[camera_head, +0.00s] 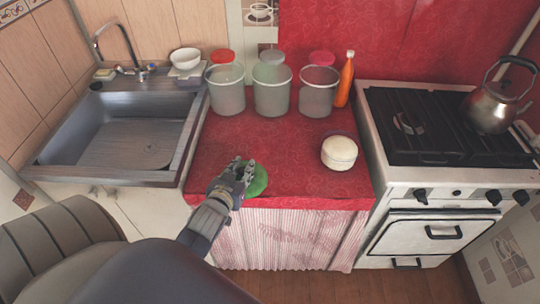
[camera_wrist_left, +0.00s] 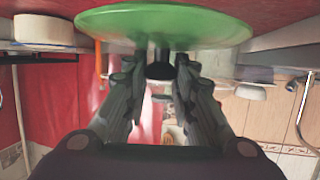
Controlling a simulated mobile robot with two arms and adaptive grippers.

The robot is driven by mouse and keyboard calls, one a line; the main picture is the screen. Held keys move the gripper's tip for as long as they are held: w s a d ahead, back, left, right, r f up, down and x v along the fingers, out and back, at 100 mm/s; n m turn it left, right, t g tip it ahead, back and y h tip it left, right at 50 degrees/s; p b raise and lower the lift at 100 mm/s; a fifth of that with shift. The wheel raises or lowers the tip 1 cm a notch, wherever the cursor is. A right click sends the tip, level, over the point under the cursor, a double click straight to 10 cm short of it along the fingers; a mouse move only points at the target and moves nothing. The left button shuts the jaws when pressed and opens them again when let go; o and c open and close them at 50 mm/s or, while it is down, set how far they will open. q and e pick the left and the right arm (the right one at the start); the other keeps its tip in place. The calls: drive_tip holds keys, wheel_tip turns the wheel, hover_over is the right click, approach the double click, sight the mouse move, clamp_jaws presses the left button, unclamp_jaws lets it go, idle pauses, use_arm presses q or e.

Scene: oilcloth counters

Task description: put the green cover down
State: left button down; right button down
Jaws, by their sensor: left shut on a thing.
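The green cover (camera_head: 258,182) is a round disc at the front left of the red counter. My left gripper (camera_head: 241,171) is shut on its dark knob (camera_wrist_left: 160,70) from above and hides part of the disc. In the left wrist view the green cover (camera_wrist_left: 150,22) spreads across the top, close to the red cloth. I cannot tell whether it touches the counter. My right gripper is not in view.
Three translucent containers (camera_head: 272,97) and an orange bottle (camera_head: 345,80) stand at the back of the red counter (camera_head: 290,165). A round cream-white pot (camera_head: 339,152) stands at right. The middle is clear. A sink (camera_head: 125,140) is left, a stove (camera_head: 420,125) right.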

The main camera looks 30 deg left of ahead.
sight(260, 174)
use_arm(q)
drive_tip(key=w, duration=0.5)
drive_tip(key=w+f+p, duration=0.1)
drive_tip(key=w, duration=0.8)
drive_tip(key=shift+w+a+f+p, duration=0.1)
drive_tip(key=shift+w+f+p, duration=0.1)
drive_tip(key=shift+w+p, duration=0.15)
drive_tip(key=shift+f, duration=1.7)
drive_tip(key=c, duration=1.3)
unclamp_jaws()
drive_tip(key=shift+f, duration=0.15)
drive_tip(key=shift+c, duration=0.2)
drive_tip(key=shift+s+r, duration=0.1)
drive_tip(key=shift+r, duration=0.1)
drive_tip(key=shift+s, duration=0.35)
drive_tip(key=v, duration=1.1)
drive_tip(key=shift+r, duration=0.25)
